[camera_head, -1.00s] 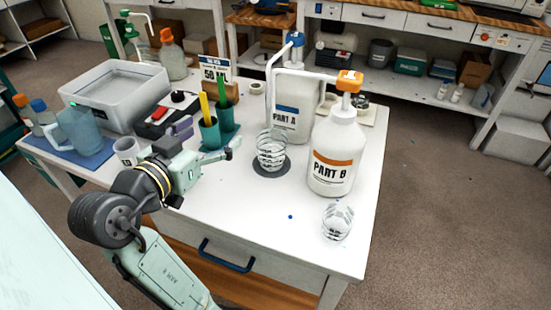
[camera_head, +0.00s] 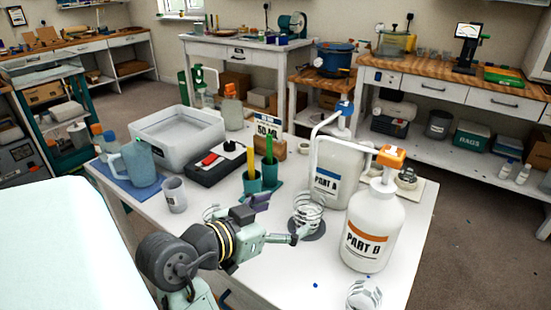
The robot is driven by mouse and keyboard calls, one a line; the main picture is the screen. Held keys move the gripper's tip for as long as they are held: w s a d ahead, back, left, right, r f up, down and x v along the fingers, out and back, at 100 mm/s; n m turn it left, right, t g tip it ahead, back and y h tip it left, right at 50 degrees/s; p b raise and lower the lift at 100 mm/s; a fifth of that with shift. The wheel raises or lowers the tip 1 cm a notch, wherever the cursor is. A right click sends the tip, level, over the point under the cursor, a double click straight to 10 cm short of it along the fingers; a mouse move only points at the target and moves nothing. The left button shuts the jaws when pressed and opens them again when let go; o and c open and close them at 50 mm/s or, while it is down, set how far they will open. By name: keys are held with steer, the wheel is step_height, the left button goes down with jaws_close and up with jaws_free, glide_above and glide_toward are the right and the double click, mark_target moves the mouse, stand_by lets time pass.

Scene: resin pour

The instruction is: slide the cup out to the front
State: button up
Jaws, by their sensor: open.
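A clear ringed cup (camera_head: 307,208) stands upright on a dark round disc (camera_head: 312,233), in front of the white PART A pump bottle (camera_head: 340,172) and near its spout. My gripper (camera_head: 286,217) is open and empty, just left of this cup. One finger lies near the cup's lower front in the picture; I cannot tell if it touches. A second clear cup (camera_head: 363,296) stands at the front right, partly cut off by the frame's bottom edge. More clear rings (camera_head: 211,213) show behind my wrist, mostly hidden.
The PART B bottle (camera_head: 373,225) stands close to the cup's right. Bare tabletop (camera_head: 290,275) lies in front of the disc.

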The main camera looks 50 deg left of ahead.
mark_target(317, 202)
steer(key=p+x, duration=0.1)
steer(key=x, duration=0.8)
steer(key=shift+d, duration=0.1)
steer(key=shift+c, duration=0.5)
steer(key=c, duration=1.2)
steer(key=shift+s+f, duration=0.1)
